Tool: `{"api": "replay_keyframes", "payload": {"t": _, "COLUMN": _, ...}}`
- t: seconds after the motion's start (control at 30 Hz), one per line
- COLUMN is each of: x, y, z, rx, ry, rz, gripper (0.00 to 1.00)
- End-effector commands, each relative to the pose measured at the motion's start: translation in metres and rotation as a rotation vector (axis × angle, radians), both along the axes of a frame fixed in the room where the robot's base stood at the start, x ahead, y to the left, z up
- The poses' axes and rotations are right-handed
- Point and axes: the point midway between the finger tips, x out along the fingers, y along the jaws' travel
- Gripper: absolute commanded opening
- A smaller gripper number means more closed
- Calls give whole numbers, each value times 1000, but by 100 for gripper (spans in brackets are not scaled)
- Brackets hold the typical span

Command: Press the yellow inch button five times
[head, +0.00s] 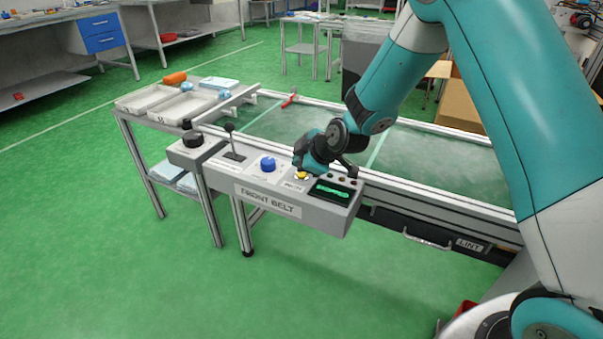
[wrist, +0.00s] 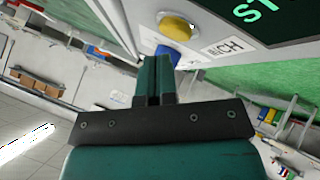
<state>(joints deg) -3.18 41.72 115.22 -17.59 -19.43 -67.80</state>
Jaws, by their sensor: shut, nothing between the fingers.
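The yellow inch button (head: 302,176) sits on the sloping grey control box (head: 285,212) marked FRONT BELT, between the blue button (head: 267,164) and the green-lit display (head: 333,190). My gripper (head: 299,167) is right above the yellow button in the head view and partly covers it. In the wrist view my gripper (wrist: 155,62) has its two fingers together, with nothing between them. There the yellow button (wrist: 177,26) is beyond the fingertips, slightly right, with a visible gap in the picture. The blue button (wrist: 167,54) shows just past the fingertips. Contact with the yellow button is not visible.
A black lever (head: 231,140) and a black knob (head: 192,138) stand left of the blue button. Small dark buttons (head: 343,179) lie right of the yellow one. The belt (head: 410,157) runs behind the box. White trays (head: 185,108) stand at the left.

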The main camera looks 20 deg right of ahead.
Motion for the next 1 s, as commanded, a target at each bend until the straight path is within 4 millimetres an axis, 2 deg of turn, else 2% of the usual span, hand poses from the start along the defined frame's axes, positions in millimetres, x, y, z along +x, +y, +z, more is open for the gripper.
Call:
{"api": "replay_keyframes", "payload": {"t": 0.4, "x": 0, "y": 0, "z": -9, "rx": 0, "ry": 0, "rz": 0, "gripper": 0}}
{"api": "replay_keyframes", "payload": {"t": 1.0, "x": 0, "y": 0, "z": -12, "rx": 0, "ry": 0, "rz": 0, "gripper": 0}}
